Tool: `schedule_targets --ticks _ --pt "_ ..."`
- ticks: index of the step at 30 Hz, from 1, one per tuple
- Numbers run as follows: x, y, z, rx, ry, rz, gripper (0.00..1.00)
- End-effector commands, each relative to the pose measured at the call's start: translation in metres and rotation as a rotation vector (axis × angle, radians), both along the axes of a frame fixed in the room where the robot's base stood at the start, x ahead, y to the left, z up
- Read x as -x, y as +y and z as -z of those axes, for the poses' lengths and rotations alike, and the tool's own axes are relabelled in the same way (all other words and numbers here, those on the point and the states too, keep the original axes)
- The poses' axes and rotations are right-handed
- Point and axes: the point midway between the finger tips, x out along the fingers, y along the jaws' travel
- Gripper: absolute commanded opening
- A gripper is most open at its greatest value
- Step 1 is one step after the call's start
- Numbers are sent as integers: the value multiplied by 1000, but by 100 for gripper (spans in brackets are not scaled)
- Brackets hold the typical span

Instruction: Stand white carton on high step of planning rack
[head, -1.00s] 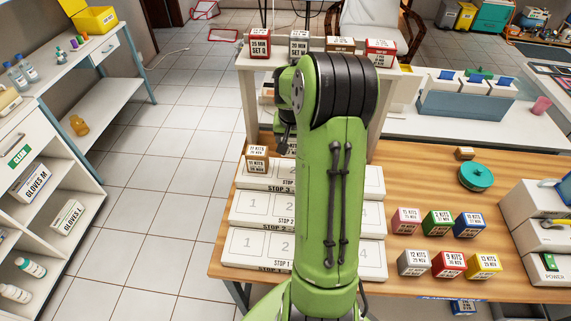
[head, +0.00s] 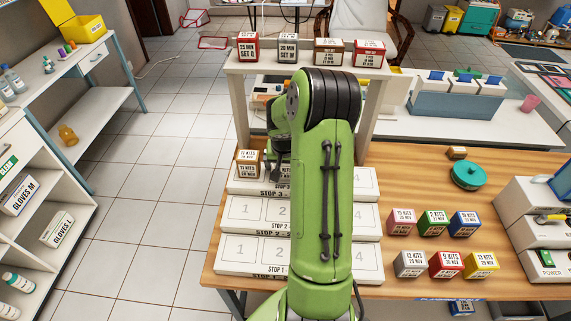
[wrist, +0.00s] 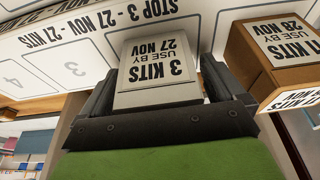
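The white carton (wrist: 158,62), printed 3 KITS, USE BY 27 NOV, sits between both fingers of my gripper (wrist: 157,92) in the wrist view. The gripper is shut on it. The carton is at the high step, labelled STOP 3, of the planning rack (wrist: 50,65), at the place beside printed 3; I cannot tell whether its base touches the step. In the head view my arm hides the carton and most of my gripper (head: 278,165). A brown carton (head: 248,163) stands on place 1 of the high step, close beside the held carton in the wrist view (wrist: 275,60).
Lower steps STOP 2 (head: 246,212) and STOP 1 (head: 240,252) look bare where visible. A raised shelf (head: 300,68) with several cartons stands behind.

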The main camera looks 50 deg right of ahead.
Motion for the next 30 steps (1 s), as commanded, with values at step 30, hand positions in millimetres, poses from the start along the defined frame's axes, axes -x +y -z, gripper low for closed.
schedule_targets --ticks 30 --pt "20 69 -150 36 -5 -107 96"
